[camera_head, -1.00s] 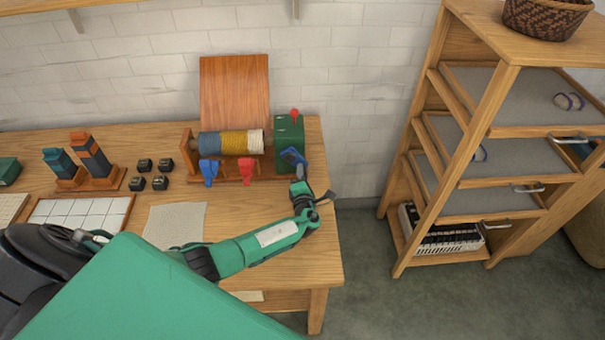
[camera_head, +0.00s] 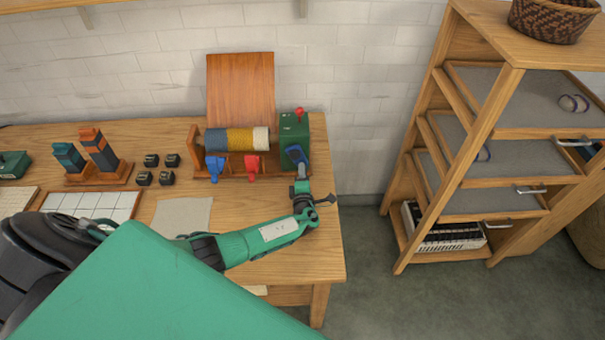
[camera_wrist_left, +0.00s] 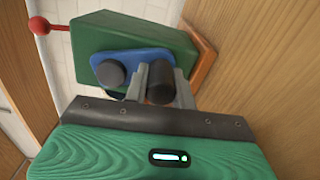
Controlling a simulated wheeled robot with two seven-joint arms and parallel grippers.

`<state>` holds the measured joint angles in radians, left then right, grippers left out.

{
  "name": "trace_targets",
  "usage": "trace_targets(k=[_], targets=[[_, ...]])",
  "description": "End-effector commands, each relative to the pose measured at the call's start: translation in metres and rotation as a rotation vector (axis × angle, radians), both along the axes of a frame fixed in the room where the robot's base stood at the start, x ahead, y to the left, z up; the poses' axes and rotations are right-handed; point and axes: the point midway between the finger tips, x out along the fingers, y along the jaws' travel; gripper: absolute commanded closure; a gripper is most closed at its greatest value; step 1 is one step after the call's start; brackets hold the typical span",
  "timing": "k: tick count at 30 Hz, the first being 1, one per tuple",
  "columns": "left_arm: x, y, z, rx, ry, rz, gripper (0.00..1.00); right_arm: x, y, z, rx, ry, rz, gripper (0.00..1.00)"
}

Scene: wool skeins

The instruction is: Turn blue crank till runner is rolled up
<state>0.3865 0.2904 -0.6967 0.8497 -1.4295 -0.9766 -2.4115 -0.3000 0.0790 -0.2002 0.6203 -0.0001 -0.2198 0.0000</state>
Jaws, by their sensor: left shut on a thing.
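The blue crank (camera_head: 294,154) is on the front of a green housing (camera_head: 291,130) at the right end of a wooden winder. In the left wrist view the blue crank arm (camera_wrist_left: 131,63) shows a round dark hub and a dark grip (camera_wrist_left: 160,82). My left gripper (camera_head: 301,176) is shut on this grip, one finger on each side of it. The runner (camera_head: 238,139), with blue, yellow and cream bands, is wound around the roller left of the housing. A loose end of it cannot be made out. My right gripper is not in view.
A red-knobbed lever (camera_head: 299,112) stands on the housing. Blue (camera_head: 224,164) and red (camera_head: 252,163) clips are in front of the roller. A wooden board (camera_head: 241,90) rises behind. Several small black blocks (camera_head: 152,160) lie left. A wooden shelf (camera_head: 470,120) stands right, beyond a floor gap.

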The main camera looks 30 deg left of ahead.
Motion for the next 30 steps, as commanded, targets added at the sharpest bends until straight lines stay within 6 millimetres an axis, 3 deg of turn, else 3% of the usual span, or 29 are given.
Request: trace_targets(k=[1, 4, 17, 30], targets=[[-0.001, 0.0, -0.001, -0.001, 0.002, 0.002, 0.72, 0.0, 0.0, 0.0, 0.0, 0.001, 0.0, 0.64], [-0.001, 0.0, -0.001, -0.001, 0.002, 0.002, 0.53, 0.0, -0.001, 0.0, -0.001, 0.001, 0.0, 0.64], [-0.007, -0.004, -0.001, -0.002, 0.001, -0.001, 0.52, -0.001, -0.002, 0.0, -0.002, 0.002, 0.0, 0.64], [-0.074, -0.044, -0.003, -0.003, 0.001, -0.001, 0.52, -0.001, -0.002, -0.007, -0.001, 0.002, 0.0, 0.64]])
